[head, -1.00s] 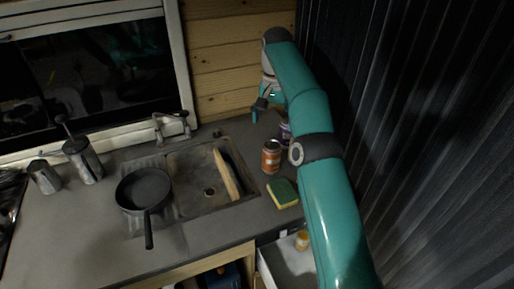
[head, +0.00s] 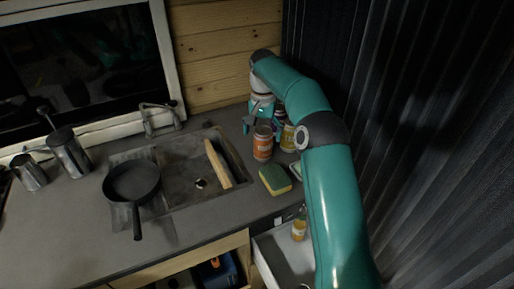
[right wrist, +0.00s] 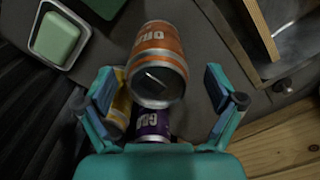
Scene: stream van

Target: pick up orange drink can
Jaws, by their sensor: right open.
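The orange drink can (head: 263,144) stands on the counter between the sink and my right arm. In the right wrist view the orange can (right wrist: 158,55) lies ahead, between the lines of the two open fingers. My right gripper (head: 261,118) is open and empty, low over the counter just behind the can in the head view. In the right wrist view the gripper (right wrist: 162,90) has a purple can (right wrist: 150,126) and a yellow can (right wrist: 121,103) between its fingers too, nearer the palm and the left finger. I see no finger closed on any can. My left gripper is not in view.
A green and yellow sponge (head: 275,180) lies in front of the orange can. A yellow can (head: 288,138) stands close to its right. A soap dish (right wrist: 58,40) is at upper left in the wrist view. The sink (head: 190,200) with a wooden board (head: 217,163) is left.

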